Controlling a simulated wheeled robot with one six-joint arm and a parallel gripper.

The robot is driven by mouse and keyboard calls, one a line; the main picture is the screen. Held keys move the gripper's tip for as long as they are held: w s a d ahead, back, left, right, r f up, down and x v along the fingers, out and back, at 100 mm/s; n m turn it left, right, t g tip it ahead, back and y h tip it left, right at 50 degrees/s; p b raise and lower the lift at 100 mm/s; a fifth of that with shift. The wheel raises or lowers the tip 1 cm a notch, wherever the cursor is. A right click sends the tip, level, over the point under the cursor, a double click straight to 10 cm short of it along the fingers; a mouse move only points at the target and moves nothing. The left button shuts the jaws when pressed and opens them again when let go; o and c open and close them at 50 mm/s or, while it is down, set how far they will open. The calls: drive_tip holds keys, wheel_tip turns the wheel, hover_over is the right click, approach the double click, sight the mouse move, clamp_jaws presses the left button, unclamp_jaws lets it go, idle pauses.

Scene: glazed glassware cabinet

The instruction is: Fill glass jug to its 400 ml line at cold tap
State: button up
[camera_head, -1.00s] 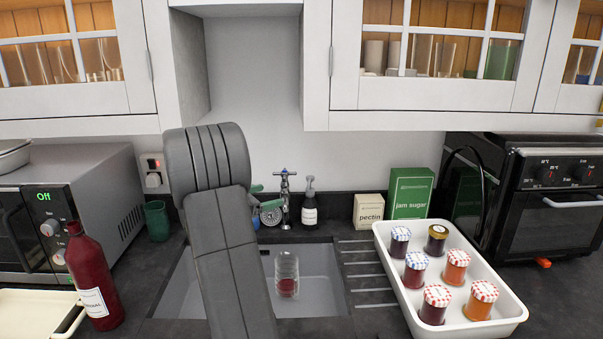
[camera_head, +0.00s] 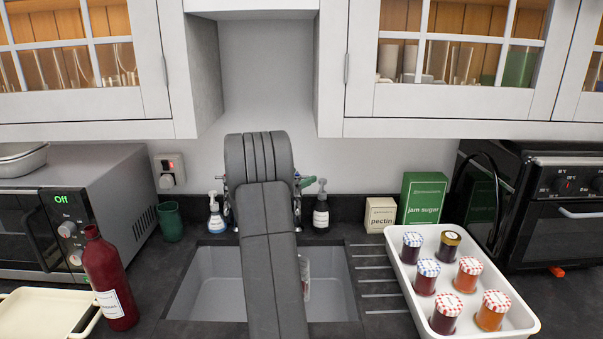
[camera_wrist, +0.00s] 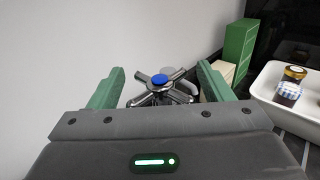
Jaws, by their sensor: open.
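The cold tap's cross handle (camera_wrist: 160,87), chrome with a blue cap, stands between the fingers of my gripper (camera_wrist: 160,70) in the wrist view. The green fingers are open, one on each side of the handle; I cannot tell whether they touch it. In the head view my arm hides most of the tap, and only a green part of my gripper (camera_head: 306,182) shows beside it. A clear glass vessel (camera_head: 306,272) with some red low on it stands in the grey sink (camera_head: 215,285), mostly hidden by my arm. Its water level and 400 ml line cannot be seen.
Soap bottles (camera_head: 321,208) and (camera_head: 216,214) flank the tap. Pectin (camera_head: 380,215) and jam sugar (camera_head: 422,199) boxes stand to the right, behind a white tray (camera_head: 408,282) of jam jars. A red bottle (camera_head: 108,278) stands left. Cabinets (camera_head: 440,100) overhang the counter.

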drive_tip(key=shift+w+d, duration=0.5)
drive_tip(key=c, duration=1)
drive_tip(key=shift+o, duration=0.2)
